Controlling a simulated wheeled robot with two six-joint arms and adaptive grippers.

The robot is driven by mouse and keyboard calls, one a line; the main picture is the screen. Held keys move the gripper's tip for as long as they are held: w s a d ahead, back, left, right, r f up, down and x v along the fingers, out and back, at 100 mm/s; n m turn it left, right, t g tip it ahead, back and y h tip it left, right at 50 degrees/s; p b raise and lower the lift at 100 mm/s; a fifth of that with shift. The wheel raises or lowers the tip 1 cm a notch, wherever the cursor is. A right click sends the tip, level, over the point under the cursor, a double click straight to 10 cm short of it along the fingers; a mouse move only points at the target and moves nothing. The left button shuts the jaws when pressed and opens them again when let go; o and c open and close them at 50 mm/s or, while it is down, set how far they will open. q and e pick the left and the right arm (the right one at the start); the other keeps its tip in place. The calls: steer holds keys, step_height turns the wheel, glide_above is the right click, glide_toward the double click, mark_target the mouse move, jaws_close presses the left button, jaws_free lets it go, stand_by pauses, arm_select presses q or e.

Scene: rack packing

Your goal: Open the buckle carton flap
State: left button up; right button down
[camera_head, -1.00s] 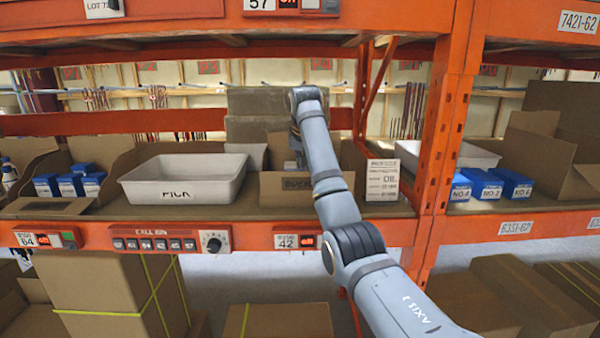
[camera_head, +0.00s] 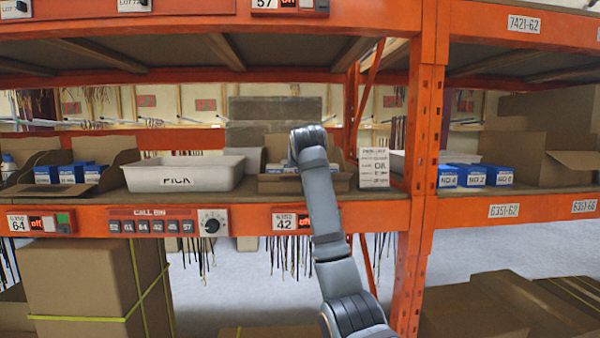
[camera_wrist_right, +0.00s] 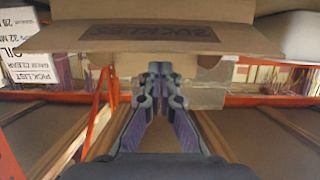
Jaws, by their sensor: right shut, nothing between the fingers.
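In the head view the fingers are hidden behind my wrist. How far the flap is open is unclear. My left gripper is not in view.
An orange upright (camera_head: 424,140) rises farther right. The shelf beam (camera_head: 255,219) runs below the carton, with a 42 label.

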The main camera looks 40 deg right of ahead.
arm_select(q)
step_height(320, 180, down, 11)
steer(key=b, duration=0.8)
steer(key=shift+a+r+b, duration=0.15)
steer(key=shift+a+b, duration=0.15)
steer(key=shift+b, duration=0.1)
arm_select(e)
steer(key=shift+s+a+f+t+h, duration=0.25)
steer(key=shift+s+f+t+h, duration=0.1)
steer(key=shift+f+t, duration=0.35)
steer(key=shift+s+a+f+t+h, duration=0.2)
steer(key=shift+s+f+t+h, duration=0.3)
steer(key=shift+f, duration=0.35)
steer(key=shift+s+a+f+t+h, duration=0.2)
steer(key=shift+a+f+t+h, duration=0.05)
steer(key=shift+f+t, duration=0.5)
